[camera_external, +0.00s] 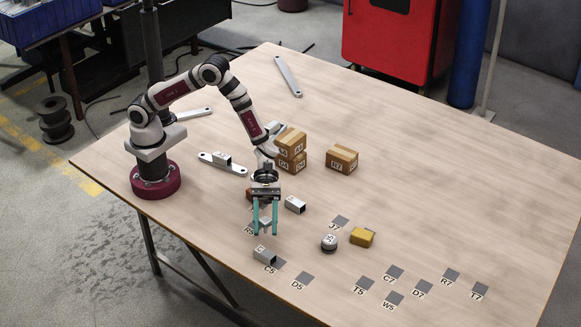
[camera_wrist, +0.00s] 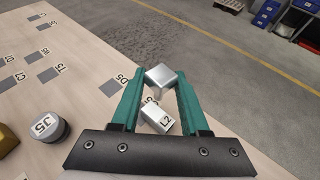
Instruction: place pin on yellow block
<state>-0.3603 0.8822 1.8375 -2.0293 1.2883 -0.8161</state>
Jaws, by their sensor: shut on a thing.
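My gripper (camera_external: 265,232) points down above the table's front left part. In the wrist view its teal fingers (camera_wrist: 160,82) are shut on a shiny silver piece (camera_wrist: 161,75). This may be the pin; its lower end is narrower, and I cannot make out its full shape. The piece also shows between the fingers in the external view (camera_external: 264,222). The yellow block (camera_external: 362,238) lies on the table to the right of my gripper, apart from it. In the wrist view only part of the yellow block (camera_wrist: 7,138) shows at the left edge.
A grey round knob (camera_external: 329,243) stands left of the yellow block. One silver bracket (camera_external: 265,255) lies below my gripper, another (camera_external: 295,204) to its right. Stacked cartons (camera_external: 291,149) and a single carton (camera_external: 342,158) stand behind. Flat dark labelled squares (camera_external: 422,287) lie front right.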

